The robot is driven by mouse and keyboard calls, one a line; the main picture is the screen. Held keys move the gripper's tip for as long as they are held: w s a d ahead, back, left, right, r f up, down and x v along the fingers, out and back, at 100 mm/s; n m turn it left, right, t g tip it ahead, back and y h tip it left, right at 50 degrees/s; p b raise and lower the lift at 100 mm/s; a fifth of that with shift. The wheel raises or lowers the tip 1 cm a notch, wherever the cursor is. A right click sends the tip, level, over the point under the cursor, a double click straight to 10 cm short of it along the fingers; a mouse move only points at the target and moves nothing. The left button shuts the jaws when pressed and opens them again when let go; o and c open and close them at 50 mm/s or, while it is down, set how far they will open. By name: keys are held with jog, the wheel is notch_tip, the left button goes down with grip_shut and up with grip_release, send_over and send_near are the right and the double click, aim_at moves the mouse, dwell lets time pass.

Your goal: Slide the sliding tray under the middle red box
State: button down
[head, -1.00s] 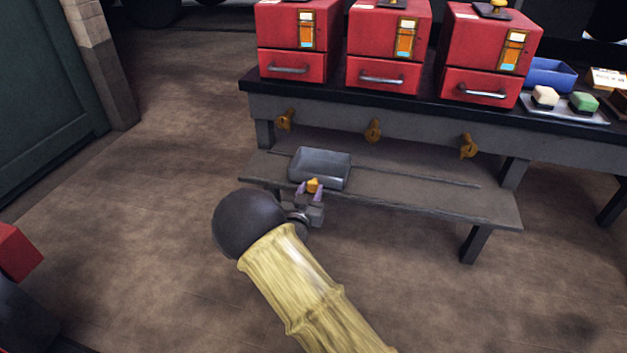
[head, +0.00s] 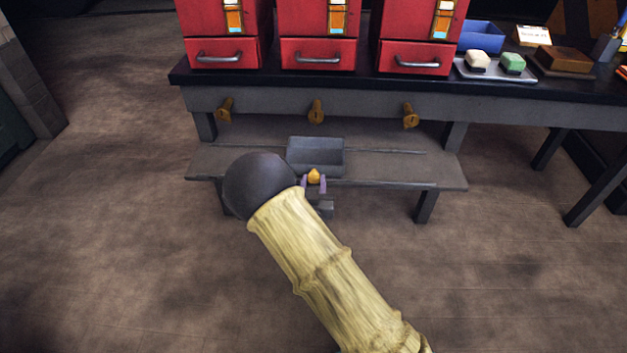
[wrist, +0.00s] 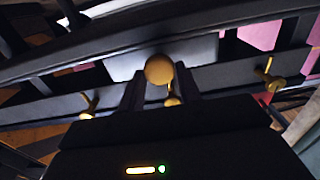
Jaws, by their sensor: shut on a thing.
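The sliding tray (head: 316,151) is a grey open box on the low shelf under the bench, in the head view. It stands roughly below the middle red box (head: 318,30), which sits on the bench top. My gripper (head: 314,179) is at the tray's front side, its purple fingers shut on the tray's yellow knob. In the wrist view the round knob (wrist: 160,69) sits between my fingers. The tray's far inside is partly visible; its lower front is hidden by my gripper.
The left red box (head: 222,55) and right red box (head: 415,58) flank the middle one. Yellow taps (head: 316,110) hang from the bench front, one below each box. The low shelf (head: 410,170) is bare to the right of the tray. A blue bin (head: 481,37) stands on the bench.

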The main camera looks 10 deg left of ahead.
jog(key=c, duration=1)
grip_release()
jog(key=s+p, duration=0.5)
jog(key=s, duration=1.2)
jog(key=shift+s+d+p, duration=0.15)
jog(key=shift+d+p, duration=0.25)
jog(key=shift+d, duration=0.05)
